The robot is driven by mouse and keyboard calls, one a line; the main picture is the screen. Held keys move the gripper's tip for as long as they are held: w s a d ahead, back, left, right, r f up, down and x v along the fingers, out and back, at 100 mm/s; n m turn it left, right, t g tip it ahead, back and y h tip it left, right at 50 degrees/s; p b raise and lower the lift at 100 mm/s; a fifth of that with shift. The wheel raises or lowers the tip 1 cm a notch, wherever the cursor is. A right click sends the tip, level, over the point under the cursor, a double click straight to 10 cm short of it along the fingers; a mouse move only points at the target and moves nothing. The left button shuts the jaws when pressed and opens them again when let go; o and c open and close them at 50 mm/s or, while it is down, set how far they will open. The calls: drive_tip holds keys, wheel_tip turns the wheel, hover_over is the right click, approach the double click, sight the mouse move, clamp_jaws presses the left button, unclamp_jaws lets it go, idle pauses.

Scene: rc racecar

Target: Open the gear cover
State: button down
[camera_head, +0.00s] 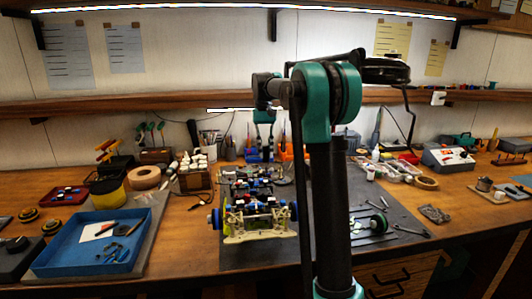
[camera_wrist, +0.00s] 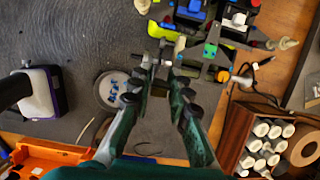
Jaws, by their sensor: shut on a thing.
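The partly built RC car (camera_head: 258,222) stands on the dark mat, with its cream front plate toward the head camera. In the wrist view the car (camera_wrist: 225,30) shows at the top, with blue, white, red and green parts. My gripper (camera_wrist: 163,57) is at the car's near end in that view, its green fingers close together on a small part that appears to be the gear cover. That part is mostly hidden by the fingertips. A lime-yellow piece (camera_wrist: 161,32) lies just beyond the tips. In the head view my gripper (camera_head: 265,156) is small, behind the car.
A blue tray (camera_head: 62,262) with tools lies at left. In the wrist view, a wooden box (camera_wrist: 236,135) of white-capped bottles is at lower right, an orange bin (camera_wrist: 45,155) at lower left, and a round dish (camera_wrist: 110,90) beside the fingers. Bare mat lies at upper left.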

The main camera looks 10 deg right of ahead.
drive_tip(key=shift+w+g, duration=0.3)
drive_tip(key=shift+g, duration=0.2)
drive_tip(key=c, duration=1.4)
unclamp_jaws()
drive_tip(key=v, duration=1.2)
